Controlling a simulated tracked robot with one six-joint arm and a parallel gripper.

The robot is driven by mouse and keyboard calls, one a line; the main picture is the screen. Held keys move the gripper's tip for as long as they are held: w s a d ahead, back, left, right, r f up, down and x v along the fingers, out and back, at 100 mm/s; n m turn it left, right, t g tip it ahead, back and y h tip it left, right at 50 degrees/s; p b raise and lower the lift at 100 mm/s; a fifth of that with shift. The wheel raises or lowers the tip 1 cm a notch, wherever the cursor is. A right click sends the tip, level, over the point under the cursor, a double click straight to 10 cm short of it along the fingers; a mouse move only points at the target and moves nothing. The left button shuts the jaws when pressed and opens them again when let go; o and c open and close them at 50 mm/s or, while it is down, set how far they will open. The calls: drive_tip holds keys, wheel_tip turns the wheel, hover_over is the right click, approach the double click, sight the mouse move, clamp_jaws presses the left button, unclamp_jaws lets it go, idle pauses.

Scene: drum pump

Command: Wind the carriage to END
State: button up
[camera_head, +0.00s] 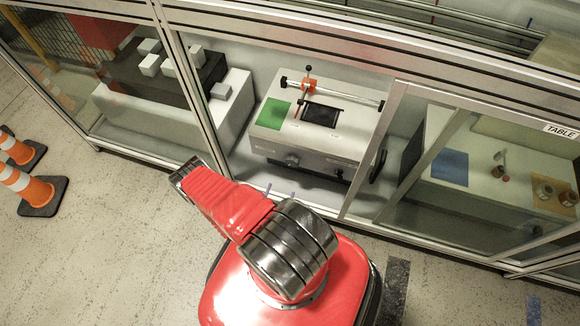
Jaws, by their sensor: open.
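The orange carriage (309,85) sits on a thin horizontal rail (350,96) along the back of a white machine box (268,137). It is toward the rail's left end, with a black-knobbed lever (308,69) standing up from it. A dark handwheel (378,165) shows edge-on at the box's right side, partly behind the frame post. The small markings on the box top are too small to read, so I cannot tell which is END. My arm shows folded in the foreground, but my gripper is not visible.
A metal-framed glazed enclosure surrounds the machine, with a post (372,150) near the handwheel. White blocks (150,64) stand in the left bay. The right bay holds a table with a blue mat (450,168).

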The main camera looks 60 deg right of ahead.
sight(291, 164)
drive_tip(key=shift+d, duration=0.15)
drive_tip(key=shift+w+d, duration=0.3)
drive_tip(key=shift+d, duration=1.95)
drive_tip(key=shift+w+d, duration=0.3)
drive_tip(key=shift+d, duration=1.95)
drive_tip(key=shift+w+d, duration=0.3)
drive_tip(key=shift+d, duration=1.95)
drive_tip(key=shift+c, duration=0.3)
drive_tip(key=c, duration=1)
